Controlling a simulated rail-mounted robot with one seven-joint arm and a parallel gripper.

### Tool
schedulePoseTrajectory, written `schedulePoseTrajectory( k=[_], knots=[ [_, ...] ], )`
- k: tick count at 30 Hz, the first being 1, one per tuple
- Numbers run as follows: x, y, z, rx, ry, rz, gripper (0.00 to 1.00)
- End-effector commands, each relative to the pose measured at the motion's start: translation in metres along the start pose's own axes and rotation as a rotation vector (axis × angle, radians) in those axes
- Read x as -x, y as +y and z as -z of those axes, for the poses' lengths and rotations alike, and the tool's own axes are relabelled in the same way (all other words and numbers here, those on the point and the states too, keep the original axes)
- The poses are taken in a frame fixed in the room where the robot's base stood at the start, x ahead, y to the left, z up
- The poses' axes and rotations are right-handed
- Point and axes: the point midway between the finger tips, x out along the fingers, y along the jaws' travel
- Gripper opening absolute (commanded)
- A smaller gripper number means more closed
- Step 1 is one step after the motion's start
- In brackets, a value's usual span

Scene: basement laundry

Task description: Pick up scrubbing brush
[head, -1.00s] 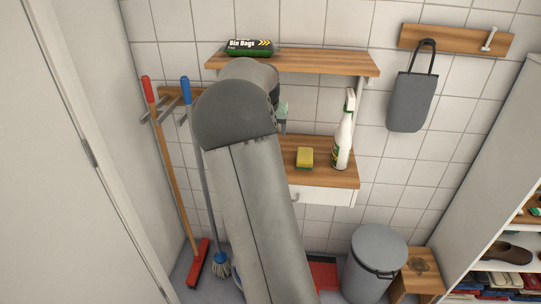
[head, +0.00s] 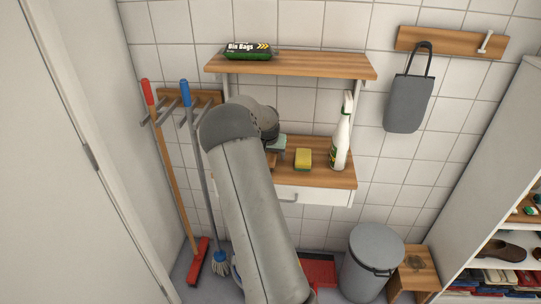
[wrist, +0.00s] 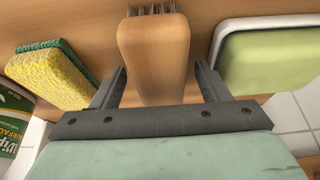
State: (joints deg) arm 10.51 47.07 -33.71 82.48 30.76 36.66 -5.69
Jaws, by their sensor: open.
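The scrubbing brush (wrist: 154,58), a wooden block with dark bristles showing at its far end, lies on the wooden shelf in the wrist view. My gripper (wrist: 162,76) is open, with one dark finger on each side of the brush's near end. Gaps show between the fingers and the wood, and the palm hides the nearest part of the brush. In the head view my arm covers most of this spot. My pale green gripper body (head: 277,142) shows just left of the sponge.
A yellow-green sponge (wrist: 50,75) lies left of the brush in the wrist view, and a pale green object with a white edge (wrist: 268,58) lies close on the right. A spray bottle (head: 342,137) stands beside the sponge (head: 303,158). An upper shelf (head: 310,65) holds bin bags (head: 248,51).

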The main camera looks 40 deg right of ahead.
Motion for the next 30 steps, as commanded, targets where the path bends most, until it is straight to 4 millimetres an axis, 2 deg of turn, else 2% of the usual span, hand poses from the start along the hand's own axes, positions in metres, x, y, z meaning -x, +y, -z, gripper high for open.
schedulePoseTrajectory(
  k=[8,11,12,14,25,30],
  knots=[
    [-0.004,0.0,0.0,-0.001,0.001,0.001,0.69],
    [-0.004,0.0,0.0,-0.001,0.001,0.001,0.44],
    [-0.004,0.0,0.0,-0.001,0.001,0.001,0.33],
    [-0.004,0.0,0.0,-0.001,0.001,0.001,0.18],
    [-0.001,0.0,0.002,0.0,0.002,0.001,0.18],
    [0.013,-0.001,0.008,0.0,0.005,0.003,0.18]
  ],
)
